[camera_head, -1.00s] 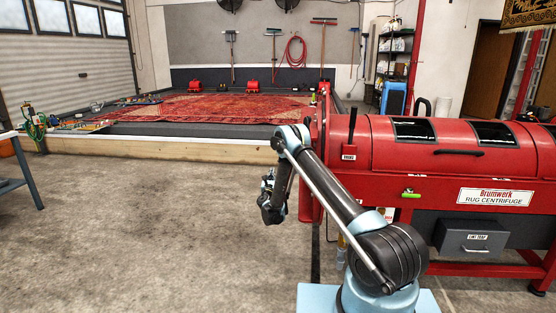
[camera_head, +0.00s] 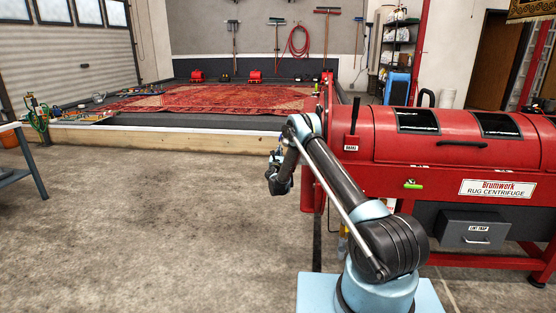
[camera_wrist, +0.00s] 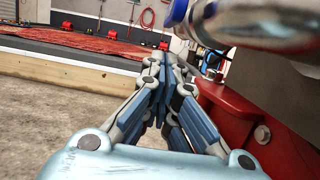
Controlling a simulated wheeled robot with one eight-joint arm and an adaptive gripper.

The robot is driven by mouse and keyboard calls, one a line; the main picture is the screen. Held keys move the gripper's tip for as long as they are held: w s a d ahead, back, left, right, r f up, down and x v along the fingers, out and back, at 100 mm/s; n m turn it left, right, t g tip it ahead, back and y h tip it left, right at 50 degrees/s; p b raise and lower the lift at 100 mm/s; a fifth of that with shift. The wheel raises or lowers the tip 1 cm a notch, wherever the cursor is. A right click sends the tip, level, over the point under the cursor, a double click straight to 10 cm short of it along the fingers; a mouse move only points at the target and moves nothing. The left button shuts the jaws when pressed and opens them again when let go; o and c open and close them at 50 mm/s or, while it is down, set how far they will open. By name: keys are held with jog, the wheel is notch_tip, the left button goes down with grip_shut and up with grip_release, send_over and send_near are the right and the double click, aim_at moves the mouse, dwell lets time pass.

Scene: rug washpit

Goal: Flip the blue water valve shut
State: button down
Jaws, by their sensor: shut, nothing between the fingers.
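My gripper (camera_head: 279,182) is held out in front of the left end of the red rug centrifuge, above the concrete floor. In the wrist view its fingers (camera_wrist: 168,62) are closed together and empty. A shiny metal pipe-like part (camera_wrist: 255,20) crosses the upper right of the wrist view, very close to the camera, with a dark blue piece (camera_wrist: 177,12) at its left end. I cannot tell whether this blue piece is the water valve. No blue valve handle shows clearly in the head view, where my arm covers part of the centrifuge's left end.
The red centrifuge (camera_head: 440,150) fills the right, with a bolted red bracket (camera_wrist: 238,115) close to the right of my fingers. A timber-edged washpit (camera_head: 170,140) with a red rug (camera_head: 200,103) lies behind. A table (camera_head: 15,160) stands at left. The floor between is clear.

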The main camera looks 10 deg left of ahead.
jog(key=shift+r, duration=1.05)
jog(key=shift+s+r, duration=0.3)
jog(key=shift+r, duration=0.4)
jog(key=s+f, duration=0.5)
jog(key=s, duration=0.5)
jog(key=shift+a+f, duration=0.2)
jog(key=shift+f, duration=0.15)
